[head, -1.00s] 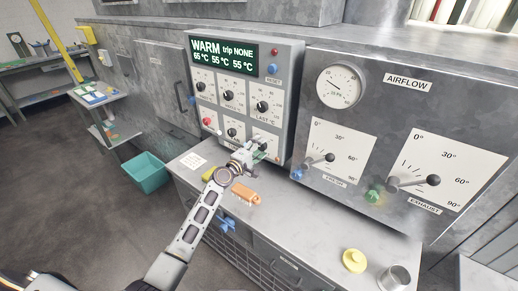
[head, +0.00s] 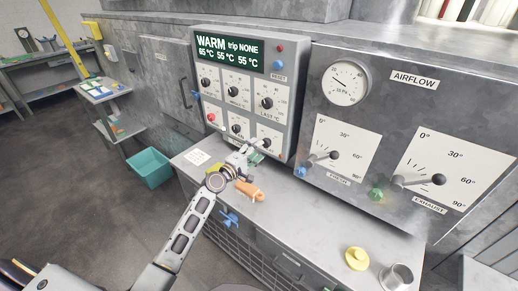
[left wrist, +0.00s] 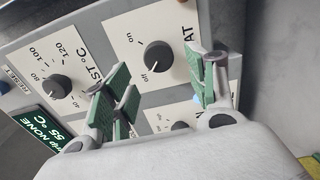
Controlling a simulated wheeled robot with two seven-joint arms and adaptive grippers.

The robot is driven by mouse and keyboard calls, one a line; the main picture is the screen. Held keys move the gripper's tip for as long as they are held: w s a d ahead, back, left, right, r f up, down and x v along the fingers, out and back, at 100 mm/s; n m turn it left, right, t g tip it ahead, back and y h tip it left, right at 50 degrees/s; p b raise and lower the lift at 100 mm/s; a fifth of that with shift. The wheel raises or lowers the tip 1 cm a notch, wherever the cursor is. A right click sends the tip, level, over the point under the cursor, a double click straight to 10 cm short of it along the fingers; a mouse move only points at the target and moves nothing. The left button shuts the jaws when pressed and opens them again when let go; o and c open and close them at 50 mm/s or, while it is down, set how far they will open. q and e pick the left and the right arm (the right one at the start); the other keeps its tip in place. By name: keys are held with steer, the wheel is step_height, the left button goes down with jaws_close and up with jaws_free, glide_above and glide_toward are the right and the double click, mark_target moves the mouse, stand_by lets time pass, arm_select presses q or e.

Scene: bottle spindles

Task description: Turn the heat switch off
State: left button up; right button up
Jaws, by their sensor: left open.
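The heat switch (head: 266,142) is a dark round knob on a white plate at the lower right of the grey control panel (head: 296,100). In the left wrist view the heat knob (left wrist: 157,56) sits beside the printed words "on" and "off", with part of its label showing. My left gripper (head: 254,153) is open in front of the panel's lower right. Its green-padded fingers (left wrist: 161,90) are on either side of the knob in that view, apart from it, with nothing between them. My right gripper is not seen.
The display (head: 228,52) reads WARM, trip NONE, 65, 55, 55 °C. An orange object (head: 250,190) lies on the metal cabinet top below my gripper. A yellow knobbed piece (head: 357,259) and a metal cup (head: 396,277) stand front right. A teal bin (head: 150,168) is on the floor.

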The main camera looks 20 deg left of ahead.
arm_select(q)
steer(key=v, duration=0.6)
steer(key=shift+s, duration=0.4)
stand_by(0.5)
